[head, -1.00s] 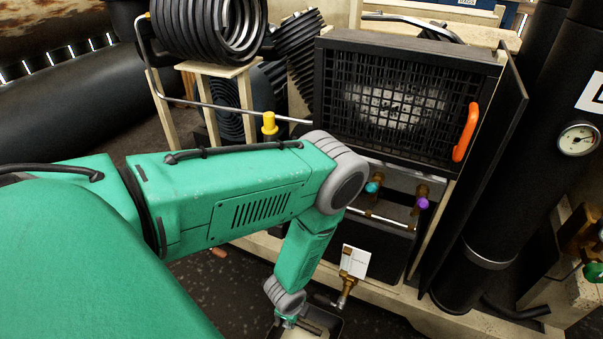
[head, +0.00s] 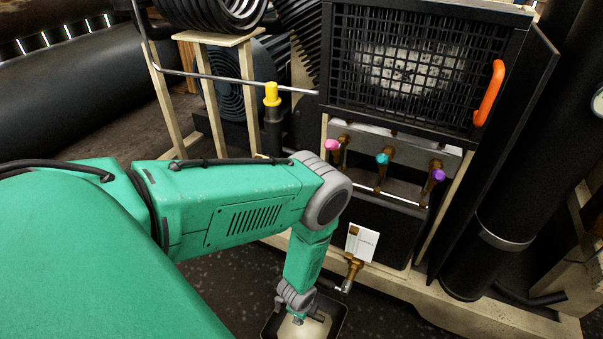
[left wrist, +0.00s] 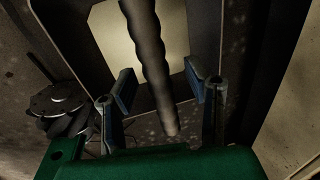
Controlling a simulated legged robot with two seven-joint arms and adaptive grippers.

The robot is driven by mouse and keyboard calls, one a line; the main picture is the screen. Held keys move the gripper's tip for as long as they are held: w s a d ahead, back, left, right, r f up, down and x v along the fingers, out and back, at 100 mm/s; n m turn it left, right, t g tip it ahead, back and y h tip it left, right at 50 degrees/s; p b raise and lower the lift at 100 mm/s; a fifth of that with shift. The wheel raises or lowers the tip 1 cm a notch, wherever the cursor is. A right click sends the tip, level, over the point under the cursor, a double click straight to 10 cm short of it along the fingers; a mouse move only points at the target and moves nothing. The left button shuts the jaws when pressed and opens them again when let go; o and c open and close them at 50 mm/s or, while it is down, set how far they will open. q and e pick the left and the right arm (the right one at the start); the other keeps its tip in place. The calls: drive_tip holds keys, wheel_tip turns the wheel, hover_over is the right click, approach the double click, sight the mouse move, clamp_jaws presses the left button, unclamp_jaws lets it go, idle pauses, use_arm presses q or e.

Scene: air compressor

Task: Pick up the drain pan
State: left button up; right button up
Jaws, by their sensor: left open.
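The drain pan (head: 340,318) is a dark-rimmed tray with a pale inside, on the dark floor at the bottom of the head view. The frame edge cuts it off. My left gripper (head: 305,317) points down over it. In the left wrist view the pan (left wrist: 112,38) shows its pale inside and dark rim. There my left gripper (left wrist: 160,85) is open, fingers on either side of a dark ridged bar (left wrist: 150,50) that runs over the pan. I cannot tell whether the fingers touch it. My right gripper is not in view.
The compressor's wooden base (head: 420,295) and a brass drain valve (head: 352,268) with a white tag stand close to the right of the pan. Pink, teal and purple valve handles sit above. A dark round object (left wrist: 60,105) lies left in the wrist view.

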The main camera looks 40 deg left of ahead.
use_arm(q)
drive_tip(key=shift+d+r, duration=0.2)
clamp_jaws()
drive_tip(key=shift+a, duration=0.15)
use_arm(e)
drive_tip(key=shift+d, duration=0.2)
